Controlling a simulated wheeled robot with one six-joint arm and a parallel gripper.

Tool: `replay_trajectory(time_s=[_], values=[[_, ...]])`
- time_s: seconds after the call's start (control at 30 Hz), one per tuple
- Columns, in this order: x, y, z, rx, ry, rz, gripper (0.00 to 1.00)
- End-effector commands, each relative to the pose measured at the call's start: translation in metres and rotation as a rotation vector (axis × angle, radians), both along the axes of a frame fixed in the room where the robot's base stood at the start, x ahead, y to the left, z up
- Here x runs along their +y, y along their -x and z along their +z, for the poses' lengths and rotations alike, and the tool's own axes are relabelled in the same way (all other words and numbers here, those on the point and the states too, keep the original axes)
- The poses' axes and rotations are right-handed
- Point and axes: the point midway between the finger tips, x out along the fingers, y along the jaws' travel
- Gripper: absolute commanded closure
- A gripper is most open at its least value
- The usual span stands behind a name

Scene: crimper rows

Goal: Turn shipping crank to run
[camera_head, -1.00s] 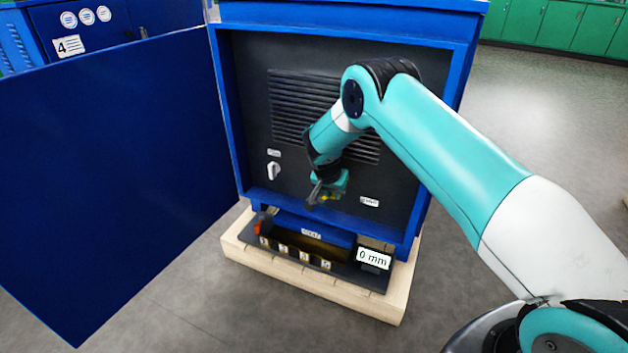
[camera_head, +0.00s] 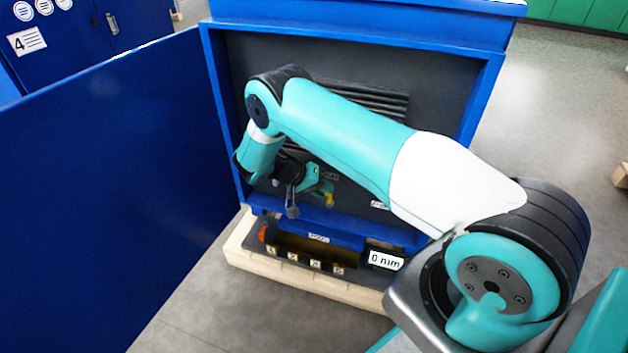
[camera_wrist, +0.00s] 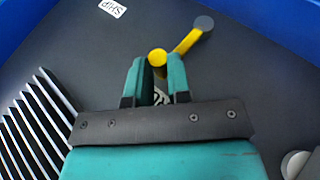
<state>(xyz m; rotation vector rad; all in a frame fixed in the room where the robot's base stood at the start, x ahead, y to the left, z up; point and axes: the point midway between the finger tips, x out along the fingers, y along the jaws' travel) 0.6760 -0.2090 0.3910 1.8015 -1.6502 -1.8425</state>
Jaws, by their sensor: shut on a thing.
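The crank (camera_wrist: 185,43) is a yellow lever with a grey round end, on the dark panel of the blue cabinet. In the wrist view its yellow end sits between the tips of my teal fingers, and the lever runs up and right to the grey end. My gripper (camera_wrist: 159,75) is shut on that yellow end. A label reading SHIP (camera_wrist: 112,8) lies up and left of the crank. Another label (camera_wrist: 160,97) is mostly hidden by my fingers. In the head view my gripper (camera_head: 320,190) is low on the panel, with a bit of yellow showing beside it.
The open blue door (camera_head: 100,190) stands at the left. Dark vent slats (camera_wrist: 38,125) and a pale knob (camera_wrist: 296,164) are on the panel. Below it a ledge carries a 0 mm display (camera_head: 386,260) and several small labels.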

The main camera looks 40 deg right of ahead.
Motion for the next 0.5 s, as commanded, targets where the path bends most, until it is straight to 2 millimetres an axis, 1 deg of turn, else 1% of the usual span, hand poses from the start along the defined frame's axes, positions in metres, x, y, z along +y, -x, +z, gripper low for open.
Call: replay_trajectory(time_s=[0.03,0.17,0.5], values=[[-0.0001,0.0041,-0.0004,0.013,0.007,-0.001,1.0],[0.0015,0.0077,-0.0011,0.025,0.016,0.0,1.0],[0.0061,0.0059,-0.0013,0.023,0.02,0.01,1.0]])
